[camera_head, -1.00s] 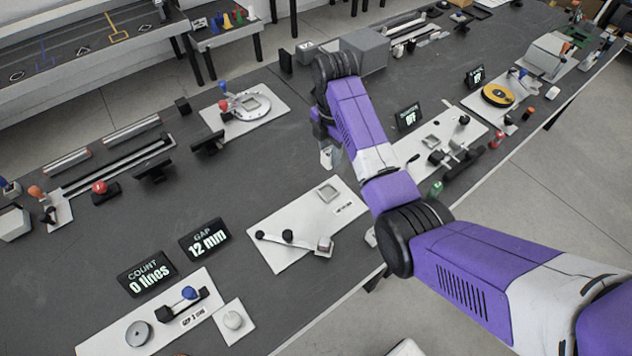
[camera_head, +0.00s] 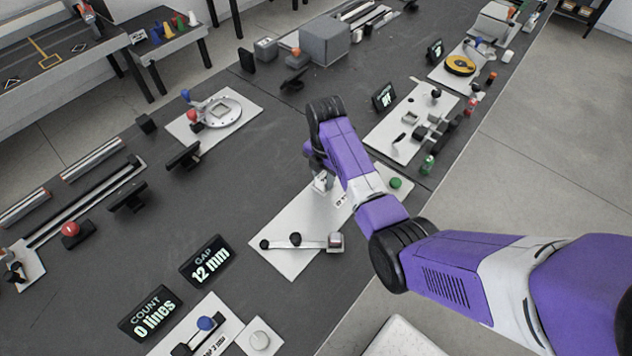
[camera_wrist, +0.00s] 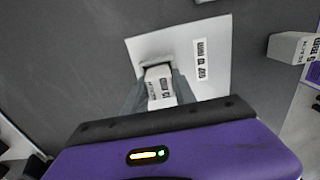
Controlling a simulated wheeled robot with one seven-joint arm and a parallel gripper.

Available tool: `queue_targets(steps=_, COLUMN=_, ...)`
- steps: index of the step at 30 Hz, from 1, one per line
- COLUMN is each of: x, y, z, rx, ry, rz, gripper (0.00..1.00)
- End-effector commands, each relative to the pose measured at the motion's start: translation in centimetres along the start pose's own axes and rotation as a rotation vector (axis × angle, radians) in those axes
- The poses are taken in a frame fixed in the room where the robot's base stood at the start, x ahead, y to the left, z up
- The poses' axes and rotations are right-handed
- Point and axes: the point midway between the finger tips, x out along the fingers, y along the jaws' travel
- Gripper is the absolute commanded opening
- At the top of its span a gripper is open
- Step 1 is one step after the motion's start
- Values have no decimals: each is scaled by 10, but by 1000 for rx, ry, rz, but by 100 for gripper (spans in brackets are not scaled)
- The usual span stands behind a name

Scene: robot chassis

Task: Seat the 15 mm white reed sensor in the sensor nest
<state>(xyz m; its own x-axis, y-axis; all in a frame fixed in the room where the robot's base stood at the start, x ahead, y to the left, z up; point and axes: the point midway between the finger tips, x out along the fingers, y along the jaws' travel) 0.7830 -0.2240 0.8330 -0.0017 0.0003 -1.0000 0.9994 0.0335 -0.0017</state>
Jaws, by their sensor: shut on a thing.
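A white block-shaped sensor (camera_wrist: 160,88) with dark print sits between the fingers of my gripper (camera_wrist: 158,98) in the wrist view. My gripper is shut on it; I cannot read its size for certain. The sensor nest (camera_wrist: 155,62), a square raised frame on a white plate (camera_wrist: 135,45), lies just beyond the sensor's end. I cannot tell whether the sensor touches the nest. In the head view my gripper (camera_head: 322,182) is over the far part of the white plate (camera_head: 285,262), and it hides the nest there.
A lever arm (camera_head: 315,243) with black knobs lies across the near part of the plate. A display (camera_head: 207,261) reads GAP 12 mm, another (camera_head: 150,312) COUNT 0 lines. Another white printed block (camera_wrist: 288,47) stands to the right in the wrist view. A green button (camera_head: 395,183) lies right of my forearm.

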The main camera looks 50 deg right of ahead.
Motion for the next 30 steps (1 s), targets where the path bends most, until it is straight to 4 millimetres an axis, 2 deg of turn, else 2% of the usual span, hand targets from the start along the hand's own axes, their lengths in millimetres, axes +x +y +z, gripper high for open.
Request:
queue_targets(steps=11, x=3, y=0, z=1, rx=0, ry=0, rz=0, gripper=0)
queue_targets(steps=12, x=2, y=0, z=1, rx=0, ry=0, rz=0, gripper=40)
queue_targets(steps=14, x=2, y=0, z=1, rx=0, ry=0, rz=0, gripper=52)
queue_targets(steps=15, x=2, y=0, z=1, rx=0, ry=0, rz=0, gripper=54)
queue_targets(steps=24, x=1, y=0, z=1, rx=0, ry=-1, rz=1, gripper=54)
queue_targets(steps=30, x=-17, y=1, z=1, rx=0, ry=-3, rz=4, gripper=54)
